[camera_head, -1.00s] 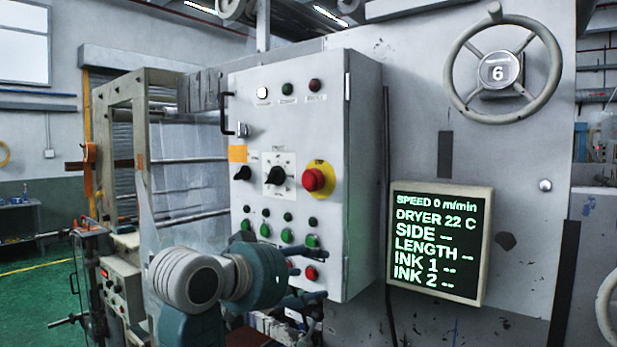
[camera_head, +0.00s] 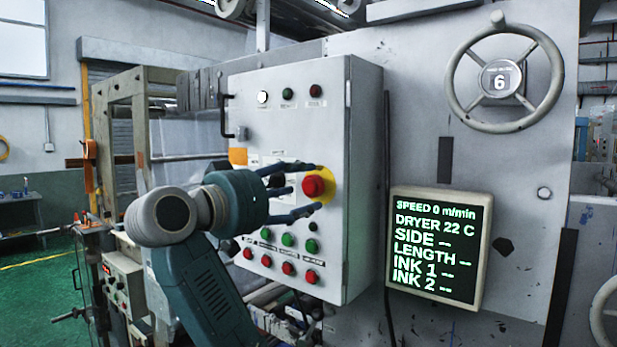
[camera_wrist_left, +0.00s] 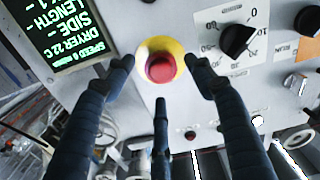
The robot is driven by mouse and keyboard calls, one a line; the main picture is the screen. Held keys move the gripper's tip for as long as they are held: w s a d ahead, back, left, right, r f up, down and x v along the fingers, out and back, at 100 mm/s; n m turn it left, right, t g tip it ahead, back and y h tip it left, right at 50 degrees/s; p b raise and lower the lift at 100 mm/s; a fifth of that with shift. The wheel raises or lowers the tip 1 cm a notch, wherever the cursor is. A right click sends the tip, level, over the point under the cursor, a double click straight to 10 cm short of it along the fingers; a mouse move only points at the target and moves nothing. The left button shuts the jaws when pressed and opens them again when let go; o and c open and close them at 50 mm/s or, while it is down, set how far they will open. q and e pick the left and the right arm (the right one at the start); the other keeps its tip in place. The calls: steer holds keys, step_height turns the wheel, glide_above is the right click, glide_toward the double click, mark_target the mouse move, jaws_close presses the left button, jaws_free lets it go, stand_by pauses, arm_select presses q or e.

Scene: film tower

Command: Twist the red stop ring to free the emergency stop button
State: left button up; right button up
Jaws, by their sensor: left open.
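The red emergency stop button (camera_head: 314,186) sits on a round yellow plate (camera_head: 324,172) on the front of the grey control cabinet. My left gripper (camera_head: 318,188) is open in front of it, with fingers above and below the button in the head view. In the left wrist view the red button (camera_wrist_left: 160,67) shows between the spread fingers of the left gripper (camera_wrist_left: 160,75), with a third finger below it. The yellow plate is clear around the button there. Whether any finger touches the button cannot be told. My right gripper is not in view.
A black rotary knob (camera_wrist_left: 237,39) sits beside the button, close to a finger. Green push buttons (camera_head: 287,240) and red ones (camera_head: 288,268) lie below. A display screen (camera_head: 437,246) stands to the right, under a handwheel (camera_head: 504,78).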

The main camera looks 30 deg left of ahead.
mark_target(308, 187)
arm_select(q)
steer(key=shift+w+p, duration=0.4)
steer(key=shift+w, duration=1.2)
steer(key=c, duration=1.1)
steer(key=shift+c, duration=0.2)
